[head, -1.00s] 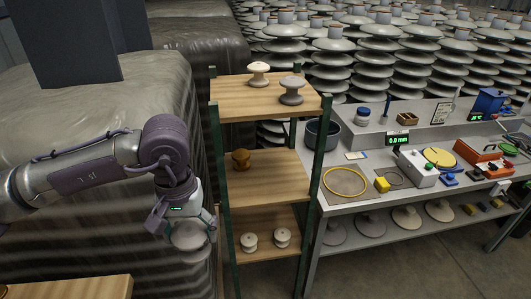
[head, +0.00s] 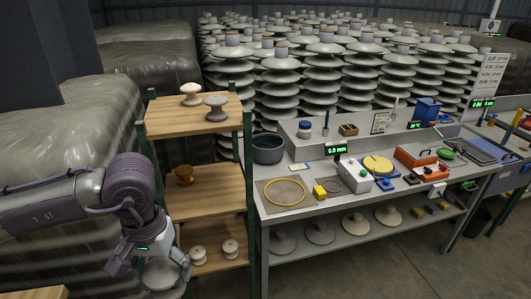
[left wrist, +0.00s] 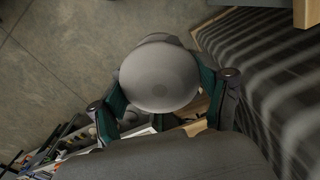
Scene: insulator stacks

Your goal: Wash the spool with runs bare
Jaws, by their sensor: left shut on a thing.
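My left gripper (head: 156,256) is low at the left of the head view, in front of the wooden shelf rack. It is shut on a pale grey spool (head: 163,274). In the left wrist view the spool (left wrist: 160,78) shows its round end between the two green-padded fingers. Other spools stand on the rack: a white one (head: 191,93) and a grey one (head: 216,107) on top, a brown one (head: 184,174) in the middle, and two small white ones (head: 198,254) (head: 230,247) at the bottom. My right gripper is not in view.
A grey workbench (head: 300,208) right of the rack carries a dark pot (head: 267,148), a yellow ring (head: 284,191), a yellow disc (head: 377,164) and an orange box (head: 421,158). Insulator stacks (head: 320,80) fill the back. Open floor (head: 400,265) lies in front.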

